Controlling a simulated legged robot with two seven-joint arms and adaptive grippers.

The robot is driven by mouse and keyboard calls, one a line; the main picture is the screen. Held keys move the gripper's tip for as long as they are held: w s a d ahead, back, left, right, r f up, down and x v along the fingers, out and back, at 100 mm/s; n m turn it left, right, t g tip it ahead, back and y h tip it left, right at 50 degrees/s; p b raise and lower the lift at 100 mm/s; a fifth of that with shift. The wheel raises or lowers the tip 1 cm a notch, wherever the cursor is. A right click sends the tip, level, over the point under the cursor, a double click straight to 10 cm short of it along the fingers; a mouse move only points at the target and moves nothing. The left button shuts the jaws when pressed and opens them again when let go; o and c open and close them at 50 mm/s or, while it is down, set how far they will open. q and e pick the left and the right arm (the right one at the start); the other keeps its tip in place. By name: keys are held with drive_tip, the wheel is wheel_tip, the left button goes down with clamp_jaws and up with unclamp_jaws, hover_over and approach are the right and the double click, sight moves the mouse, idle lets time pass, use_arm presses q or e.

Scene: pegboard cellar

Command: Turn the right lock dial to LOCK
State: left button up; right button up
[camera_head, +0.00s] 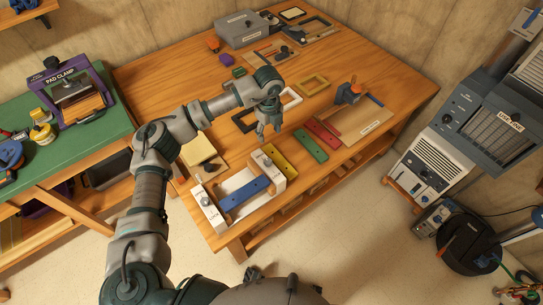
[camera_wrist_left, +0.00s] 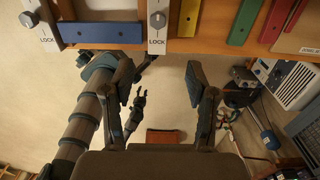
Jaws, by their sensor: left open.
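The lock fixture has two white end blocks with a blue bar (camera_head: 246,191) between them. The left lock dial (camera_wrist_left: 28,19) looks alike, left of the blue bar (camera_wrist_left: 101,33). Its pointer direction, and the right one's, is too small to tell. My left gripper (camera_head: 268,131) is open and empty above the bench behind the fixture, touching no dial. In the wrist view, its spread fingers (camera_wrist_left: 160,88) show below the dials, with floor between them.
Yellow (camera_head: 281,162), green (camera_head: 310,146) and red (camera_head: 323,131) bars lie right of the fixture. Frames and a grey box (camera_head: 242,28) occupy the bench's far end. Open floor lies in front.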

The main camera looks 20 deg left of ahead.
use_arm(q)
hover_over(268, 161)
wheel_tip(268, 161, down, 7)
wheel_tip(268, 161, down, 9)
drive_tip(key=shift+d+r, duration=0.15)
drive_tip(key=shift+f, duration=0.75)
drive_tip(key=shift+a, duration=0.35)
drive_tip(key=shift+c, duration=0.7)
drive_tip(key=c, duration=0.8)
clamp_jaws()
drive_tip(key=shift+d, duration=0.2)
use_arm(e)
drive_tip(key=shift+w+a+r, duration=0.2)
drive_tip(key=shift+a+r, duration=0.2)
drive_tip(key=shift+a, duration=0.2)
